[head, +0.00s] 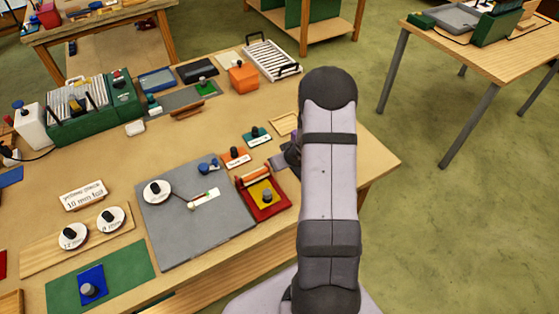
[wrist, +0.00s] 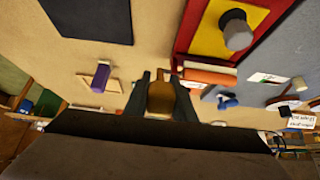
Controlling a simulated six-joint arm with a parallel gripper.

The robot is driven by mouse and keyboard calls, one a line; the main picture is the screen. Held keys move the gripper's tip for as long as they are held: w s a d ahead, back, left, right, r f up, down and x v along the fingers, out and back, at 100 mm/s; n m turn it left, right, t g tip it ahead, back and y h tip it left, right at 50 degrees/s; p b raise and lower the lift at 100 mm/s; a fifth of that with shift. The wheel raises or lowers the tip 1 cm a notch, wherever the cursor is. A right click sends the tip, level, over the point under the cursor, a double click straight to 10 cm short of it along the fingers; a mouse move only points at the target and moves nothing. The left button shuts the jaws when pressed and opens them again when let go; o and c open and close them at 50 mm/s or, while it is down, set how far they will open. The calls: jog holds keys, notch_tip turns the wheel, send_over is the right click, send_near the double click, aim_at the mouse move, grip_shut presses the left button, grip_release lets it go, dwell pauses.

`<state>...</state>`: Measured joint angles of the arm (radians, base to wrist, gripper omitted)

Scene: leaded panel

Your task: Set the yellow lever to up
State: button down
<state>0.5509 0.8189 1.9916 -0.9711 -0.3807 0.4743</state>
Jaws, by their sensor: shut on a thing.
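My gripper shows in the wrist view (wrist: 160,92), with its two dark fingers closed on an ochre-brown piece (wrist: 161,98). This piece may be the yellow lever; shadow hides its colour and its base, and I cannot tell whether it points up or down. In the head view my arm covers most of the gripper and the piece. A red tray (head: 285,208) with a yellow plate (head: 256,193) and a knob lies left of my arm. The yellow plate (wrist: 208,35) and its grey knob (wrist: 236,29) also show in the wrist view, apart from my fingers.
A grey board (head: 190,235) with a white dial (head: 157,191) lies left of the red tray. Small orange (head: 235,158) and teal (head: 256,137) blocks with black knobs stand behind it. A purple piece (wrist: 101,78) stands near my gripper. The table's right edge is close to my arm.

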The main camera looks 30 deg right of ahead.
jog(key=c, duration=1.5)
grip_release()
jog(key=shift+s, duration=0.1)
jog(key=shift+v, duration=3.6)
